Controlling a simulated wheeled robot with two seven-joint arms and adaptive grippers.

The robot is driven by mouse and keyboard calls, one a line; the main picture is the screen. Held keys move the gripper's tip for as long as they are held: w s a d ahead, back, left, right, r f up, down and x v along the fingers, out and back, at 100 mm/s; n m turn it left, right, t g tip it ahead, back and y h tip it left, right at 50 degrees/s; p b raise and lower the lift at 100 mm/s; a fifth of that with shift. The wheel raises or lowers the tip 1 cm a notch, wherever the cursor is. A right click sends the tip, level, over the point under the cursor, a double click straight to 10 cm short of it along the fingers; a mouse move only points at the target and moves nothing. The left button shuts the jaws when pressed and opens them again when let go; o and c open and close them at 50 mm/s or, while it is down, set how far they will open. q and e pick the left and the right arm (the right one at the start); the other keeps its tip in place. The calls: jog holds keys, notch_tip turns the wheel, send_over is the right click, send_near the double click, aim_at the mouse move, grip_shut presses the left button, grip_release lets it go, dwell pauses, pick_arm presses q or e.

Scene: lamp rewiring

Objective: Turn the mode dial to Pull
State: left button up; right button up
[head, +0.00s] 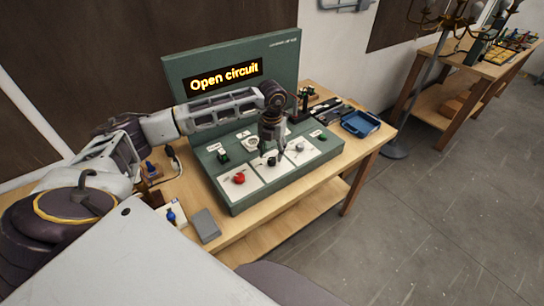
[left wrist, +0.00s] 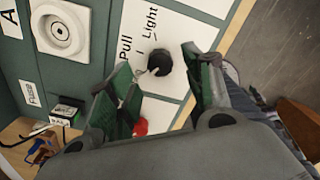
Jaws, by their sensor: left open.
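The mode dial is a black round knob (left wrist: 159,62) with a pale pointer, on a white plate printed "Pull" and "Light" in the left wrist view. The pointer slants down and left; I cannot tell its exact setting. In the head view the dial (head: 272,161) is partly covered by my gripper. My left gripper (left wrist: 160,82) is open, with its green-padded fingers on either side of the dial; I cannot tell whether they touch it. In the head view the left gripper (head: 271,152) points down over the green test panel (head: 232,206). My right gripper is not in view.
The panel's display (head: 224,77) reads "Open circuit". A red button (head: 239,178) is left of the dial, and a grey knob (head: 299,147) is right of it. A round white socket (left wrist: 61,32) sits behind. A blue tray (head: 360,123) lies at the table's right.

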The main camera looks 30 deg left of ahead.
aim_at(272, 159)
pick_arm(q)
jog(key=shift+f+p, duration=0.3)
jog(key=shift+f, duration=1.55)
jog(key=shift+c, duration=0.2)
jog(key=c, duration=1)
